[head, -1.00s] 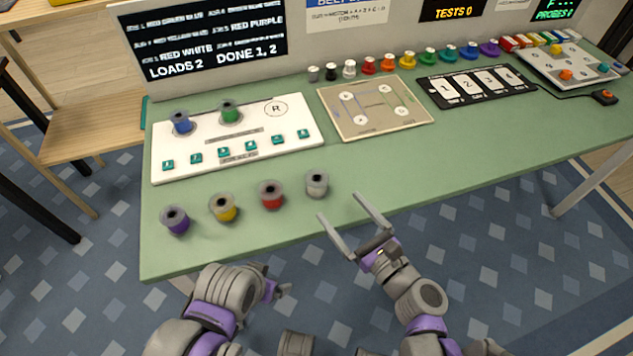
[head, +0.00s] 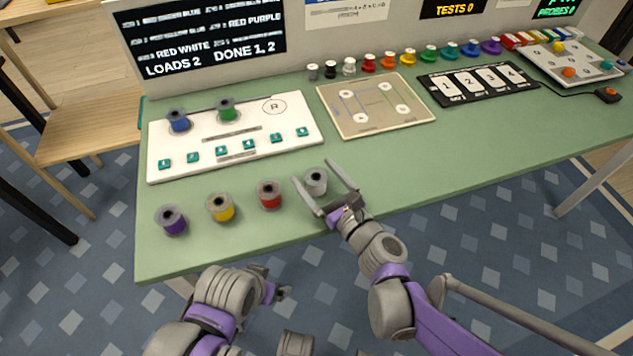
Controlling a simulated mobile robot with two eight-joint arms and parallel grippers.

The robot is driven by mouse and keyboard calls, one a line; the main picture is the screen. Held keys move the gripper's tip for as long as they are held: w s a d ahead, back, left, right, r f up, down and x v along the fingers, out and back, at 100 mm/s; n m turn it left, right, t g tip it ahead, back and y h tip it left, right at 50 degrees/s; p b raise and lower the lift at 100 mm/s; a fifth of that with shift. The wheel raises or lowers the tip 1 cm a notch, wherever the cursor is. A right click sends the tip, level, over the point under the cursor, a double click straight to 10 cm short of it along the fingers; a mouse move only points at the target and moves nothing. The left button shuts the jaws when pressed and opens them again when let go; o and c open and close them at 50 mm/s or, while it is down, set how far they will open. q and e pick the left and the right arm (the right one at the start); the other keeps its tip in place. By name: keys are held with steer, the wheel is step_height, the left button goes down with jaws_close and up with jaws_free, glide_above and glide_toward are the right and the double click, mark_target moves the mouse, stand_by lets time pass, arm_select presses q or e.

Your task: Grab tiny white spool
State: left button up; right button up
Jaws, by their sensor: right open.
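The white spool (head: 316,181) stands upright on the green table, at the right end of a row of loose spools. My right gripper (head: 314,176) is open, with one finger on each side of the white spool. I cannot tell whether the fingers touch it. My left gripper (head: 279,292) is low in the picture, in front of the table edge; its fingers are small and unclear.
A red spool (head: 269,194) stands close to the left of the white one. A yellow spool (head: 220,207) and a purple spool (head: 172,219) stand farther left. A white board (head: 290,155) with blue and green spools lies behind. The table (head: 450,165) is clear to the right.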

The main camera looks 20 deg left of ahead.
steer(key=c, duration=1.4)
steer(key=shift+r, duration=0.1)
